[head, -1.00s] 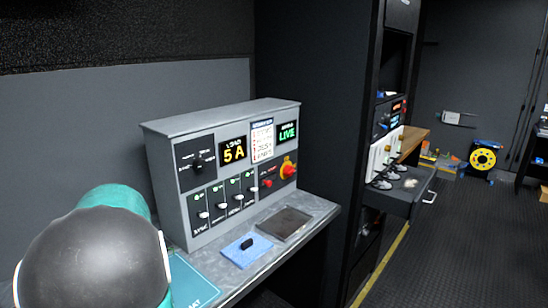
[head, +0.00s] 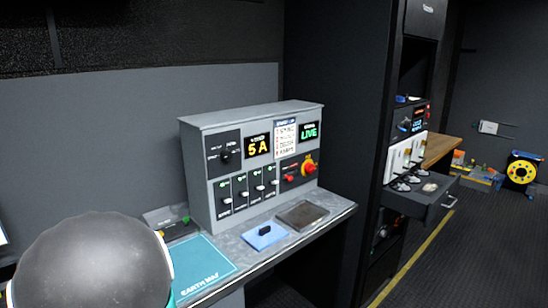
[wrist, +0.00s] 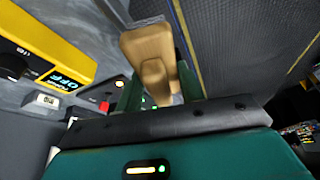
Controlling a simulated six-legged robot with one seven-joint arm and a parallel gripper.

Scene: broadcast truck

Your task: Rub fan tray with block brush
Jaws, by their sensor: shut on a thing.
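In the wrist view my gripper (wrist: 152,98) is shut on a tan wooden block brush (wrist: 149,48). The brush has a raised wooden grip, and its bristle side is hidden. My gripper and the brush are out of the head view. I cannot tell for sure which thing is the fan tray. A flat dark tray (head: 302,214) with a brownish surface lies on the grey bench in front of the console, and it may be the one. The brush is not seen touching it.
A grey console (head: 250,165) with switches and a red knob stands on the bench. A blue pad (head: 264,236) with a black piece and a teal mat (head: 203,264) lie before it. A drawer (head: 420,198) juts from the rack at right.

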